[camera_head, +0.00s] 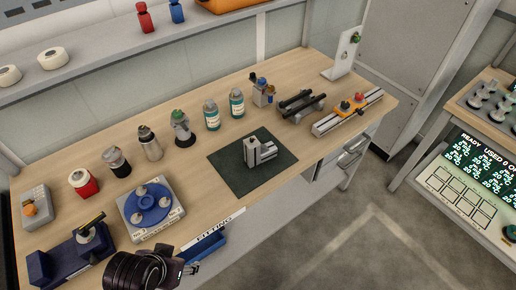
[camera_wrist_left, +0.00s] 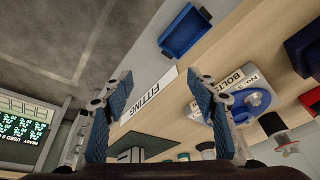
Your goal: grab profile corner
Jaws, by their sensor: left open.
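The profile corner (camera_head: 258,152), a light grey aluminium piece with one upright block and one lying arm, sits on a dark green mat (camera_head: 229,172) on the wooden bench. Part of it shows at the bottom of the left wrist view (camera_wrist_left: 131,155), on the mat's edge. My left gripper (camera_head: 191,268) is at the bench's front edge, left of the mat and well apart from the corner. In the left wrist view its two blue-padded fingers (camera_wrist_left: 160,88) are spread with nothing between them. My right gripper is not in view.
A plate with a blue disc (camera_head: 149,204) stands between my left gripper and the row of bottles. Several bottles, black-handled clamps (camera_head: 301,104) and a rail (camera_head: 347,114) line the back. Bare wood surrounds the mat.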

